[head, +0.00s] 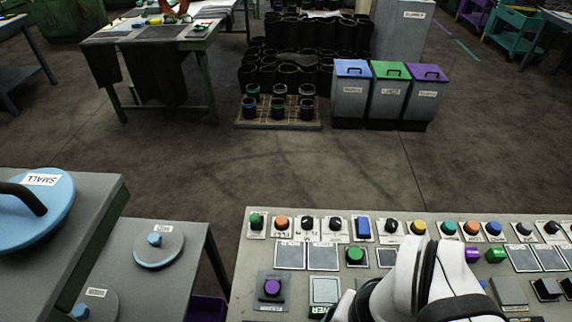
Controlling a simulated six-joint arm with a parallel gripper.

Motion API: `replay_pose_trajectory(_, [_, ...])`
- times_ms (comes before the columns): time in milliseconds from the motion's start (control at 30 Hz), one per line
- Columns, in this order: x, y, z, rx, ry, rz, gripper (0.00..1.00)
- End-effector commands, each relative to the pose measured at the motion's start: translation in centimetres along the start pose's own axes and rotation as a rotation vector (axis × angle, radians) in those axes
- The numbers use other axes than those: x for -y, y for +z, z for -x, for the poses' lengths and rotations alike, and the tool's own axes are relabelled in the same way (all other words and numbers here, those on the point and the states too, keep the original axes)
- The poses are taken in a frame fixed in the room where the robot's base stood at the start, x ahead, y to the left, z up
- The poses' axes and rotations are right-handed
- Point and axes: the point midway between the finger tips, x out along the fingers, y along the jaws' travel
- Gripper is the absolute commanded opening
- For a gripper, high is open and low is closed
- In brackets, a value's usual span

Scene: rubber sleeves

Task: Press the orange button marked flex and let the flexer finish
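An orange button (282,222) stands in the back row of the grey control panel (243,262), near its left end, with a small white label that I cannot read for sure. A second orange button (472,228) is further right in the same row. My white arm with black bands covers part of the panel at the lower right. The fingers of my gripper do not show. I cannot make out which machine is the flexer.
A green button (256,219) and a black knob (307,223) flank the left orange button. A purple button (272,288) sits nearer the front. Left are a table with a blue lid marked SMALL (40,205) and grey discs (160,248). Bins (352,95) stand beyond open floor.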

Motion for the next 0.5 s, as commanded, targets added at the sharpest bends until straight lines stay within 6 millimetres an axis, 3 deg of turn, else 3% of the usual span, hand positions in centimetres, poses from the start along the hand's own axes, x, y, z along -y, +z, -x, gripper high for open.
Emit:
replay_pose_trajectory(67, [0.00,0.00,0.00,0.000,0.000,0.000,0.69])
replay_pose_trajectory(433, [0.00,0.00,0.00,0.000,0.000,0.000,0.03])
replay_pose_trajectory(500, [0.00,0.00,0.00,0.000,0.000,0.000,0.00])
